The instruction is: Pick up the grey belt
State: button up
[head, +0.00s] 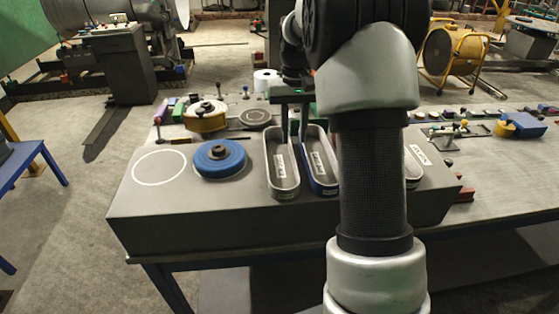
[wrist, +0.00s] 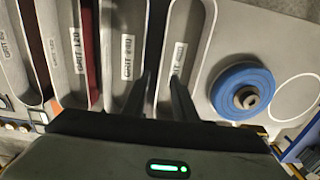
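The grey belt (head: 285,193) is a long oval loop standing on edge on the grey block, leftmost of a row of loops in the head view. In the wrist view the grey belt (wrist: 208,35) is the rightmost loop, with a grit label inside it. My gripper (head: 294,137) is pointing down at the belt's far part. In the wrist view my gripper (wrist: 162,78) is open, one finger over the loop's inside and the other over the gap beside the neighbouring loop. The belt's near wall lies between them. Contact cannot be told.
A blue-sided belt (head: 320,190) stands close beside the grey one. More loops are partly hidden by my arm, one red-sided in the wrist view (wrist: 92,50). A blue disc roll (head: 219,158) sits left, beside an empty white circle (head: 160,167). A yellow-edged roll (head: 205,117) stands behind.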

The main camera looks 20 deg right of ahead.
aim_at(293, 153)
jog(key=shift+s+f, duration=0.15)
jog(key=shift+f, duration=3.3)
grip_shut()
